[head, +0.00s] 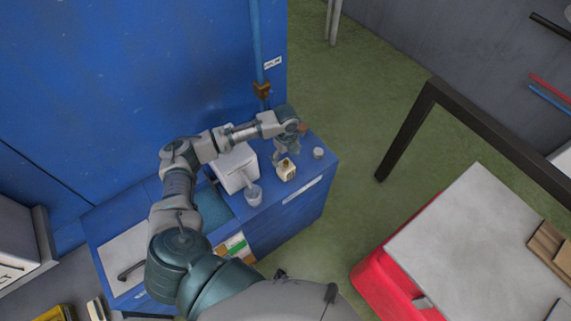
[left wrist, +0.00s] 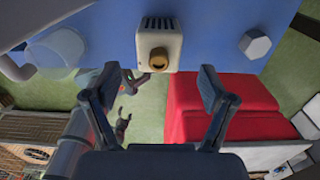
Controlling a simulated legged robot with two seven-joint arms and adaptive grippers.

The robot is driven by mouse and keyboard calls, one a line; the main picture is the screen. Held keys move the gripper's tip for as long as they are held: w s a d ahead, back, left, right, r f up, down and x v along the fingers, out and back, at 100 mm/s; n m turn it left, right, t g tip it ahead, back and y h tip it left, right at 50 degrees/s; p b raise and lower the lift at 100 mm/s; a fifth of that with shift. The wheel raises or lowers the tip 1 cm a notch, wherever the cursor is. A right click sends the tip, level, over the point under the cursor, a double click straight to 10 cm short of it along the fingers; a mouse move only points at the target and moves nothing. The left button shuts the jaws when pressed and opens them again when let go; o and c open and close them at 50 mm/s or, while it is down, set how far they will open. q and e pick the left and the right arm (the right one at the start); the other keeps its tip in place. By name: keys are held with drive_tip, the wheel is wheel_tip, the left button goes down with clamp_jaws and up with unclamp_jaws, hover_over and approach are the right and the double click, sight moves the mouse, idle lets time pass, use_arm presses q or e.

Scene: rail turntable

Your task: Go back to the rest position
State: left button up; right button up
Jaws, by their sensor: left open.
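My left gripper (head: 284,152) is over the right end of the blue bench, just behind a small cream box (head: 286,172). In the left wrist view, my left gripper (left wrist: 160,85) has its fingers wide apart with nothing between them. The cream box (left wrist: 158,28) with a round brown knob is beyond the fingertips, and a gap seems to lie between them. My right gripper cannot be made out in either view.
The blue bench (head: 294,205) also bears a grey cup (head: 253,195), a white box (head: 235,165) and a small white knob-like piece (head: 318,153). A blue pipe with a brass fitting (head: 262,89) rises behind. A red cabinet (head: 385,290) stands right; green floor lies between.

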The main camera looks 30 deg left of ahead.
use_arm(q)
drive_tip(key=shift+d+r, duration=0.15)
drive_tip(key=shift+r, duration=1.2)
drive_tip(key=shift+f, duration=0.1)
